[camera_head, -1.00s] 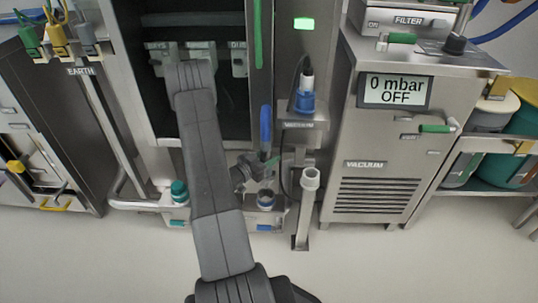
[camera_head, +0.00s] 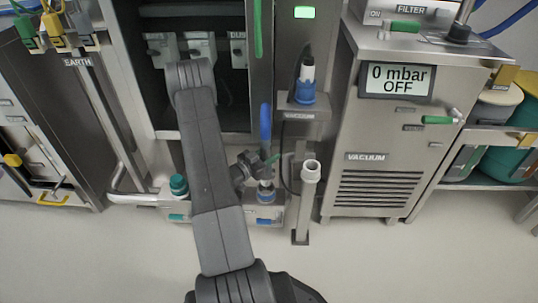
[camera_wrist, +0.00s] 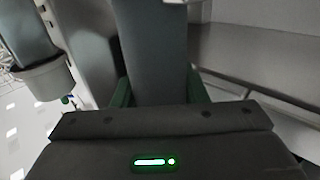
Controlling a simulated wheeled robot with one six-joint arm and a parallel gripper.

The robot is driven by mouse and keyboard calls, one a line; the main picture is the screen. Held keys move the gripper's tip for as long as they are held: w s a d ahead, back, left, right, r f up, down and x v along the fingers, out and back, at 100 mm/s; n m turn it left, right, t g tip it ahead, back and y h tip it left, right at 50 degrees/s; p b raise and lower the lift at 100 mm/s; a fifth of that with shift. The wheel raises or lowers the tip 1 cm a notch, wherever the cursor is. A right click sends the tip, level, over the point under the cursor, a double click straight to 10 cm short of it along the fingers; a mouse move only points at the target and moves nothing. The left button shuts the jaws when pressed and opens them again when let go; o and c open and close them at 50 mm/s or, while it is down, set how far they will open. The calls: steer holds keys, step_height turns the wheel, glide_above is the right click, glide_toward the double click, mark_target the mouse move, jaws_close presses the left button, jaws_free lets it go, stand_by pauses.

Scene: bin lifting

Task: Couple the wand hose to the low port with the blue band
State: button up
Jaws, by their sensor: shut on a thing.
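My gripper (camera_head: 268,162), with green fingers, is shut on the wand hose, whose blue upper part (camera_head: 265,122) stands upright in the head view. In the wrist view the hose's grey end piece (camera_wrist: 152,50) sits between the green fingers. The low port with the blue band (camera_head: 266,195) is on the low ledge, directly below the gripper. The hose's lower end is at or just over the port mouth; I cannot tell whether it is seated. A second low port with a teal cap (camera_head: 178,186) is to the left.
A grey open-topped post (camera_head: 309,172) stands just right of the port. A blue and white plug (camera_head: 305,85) sits on a shelf above it. The vacuum cart (camera_head: 380,155) is at right, its display reading 0 mbar OFF. The front floor is clear.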

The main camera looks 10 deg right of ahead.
steer(key=shift+f+b, duration=1.1)
steer(key=shift+f, duration=0.3)
steer(key=shift+f+b, duration=0.7)
steer(key=shift+f, duration=1.4)
steer(key=o, duration=1.3)
steer(key=shift+c, duration=0.2)
steer(key=shift+s+a, duration=0.1)
steer(key=p+v, duration=0.4)
steer(key=v, duration=0.9)
steer(key=shift+a, duration=0.25)
